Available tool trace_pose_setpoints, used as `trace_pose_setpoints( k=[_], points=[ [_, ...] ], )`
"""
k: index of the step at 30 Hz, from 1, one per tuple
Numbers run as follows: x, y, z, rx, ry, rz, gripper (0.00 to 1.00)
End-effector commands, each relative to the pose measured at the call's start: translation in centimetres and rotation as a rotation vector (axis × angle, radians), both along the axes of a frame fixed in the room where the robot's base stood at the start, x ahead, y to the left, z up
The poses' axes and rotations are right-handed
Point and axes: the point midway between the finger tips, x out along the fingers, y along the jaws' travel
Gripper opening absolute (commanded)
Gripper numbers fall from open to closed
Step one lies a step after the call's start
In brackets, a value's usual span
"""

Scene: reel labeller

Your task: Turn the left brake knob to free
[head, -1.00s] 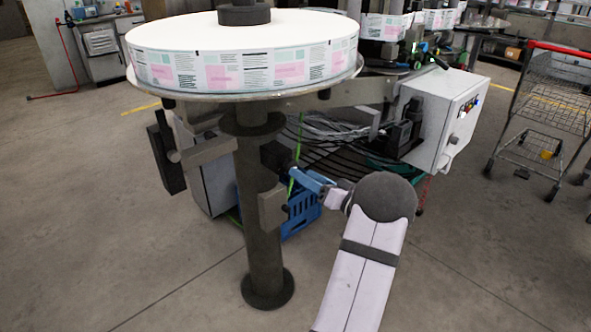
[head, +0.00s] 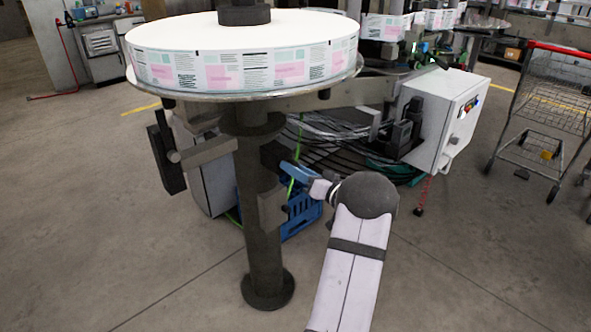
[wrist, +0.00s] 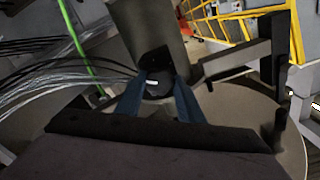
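A dark round knob (wrist: 158,87) with a small white mark sits on the underside of a thick grey cylinder in the wrist view. The blue fingers of my gripper (wrist: 160,98) stand apart, one on each side of it; whether they touch it is hard to tell. In the head view my gripper (head: 290,170) reaches in from the right to a dark block (head: 273,155) on the grey column (head: 262,220). The knob is hidden there. I cannot read a free or locked setting.
A large label reel (head: 240,60) lies on the round plate above my gripper. A blue crate (head: 302,215) and cables (head: 335,130) are behind it. A white control box (head: 445,120) stands to the right. The floor at the front right is clear.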

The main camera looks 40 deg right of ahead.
Motion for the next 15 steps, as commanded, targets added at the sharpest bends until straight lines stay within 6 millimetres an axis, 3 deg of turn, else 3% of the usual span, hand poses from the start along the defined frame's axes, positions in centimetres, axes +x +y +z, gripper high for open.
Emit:
trace_pose_setpoints(
  k=[15],
  points=[
    [0.01,0.0,-0.12,-0.122,-0.002,0.002,0.12]
  ],
)
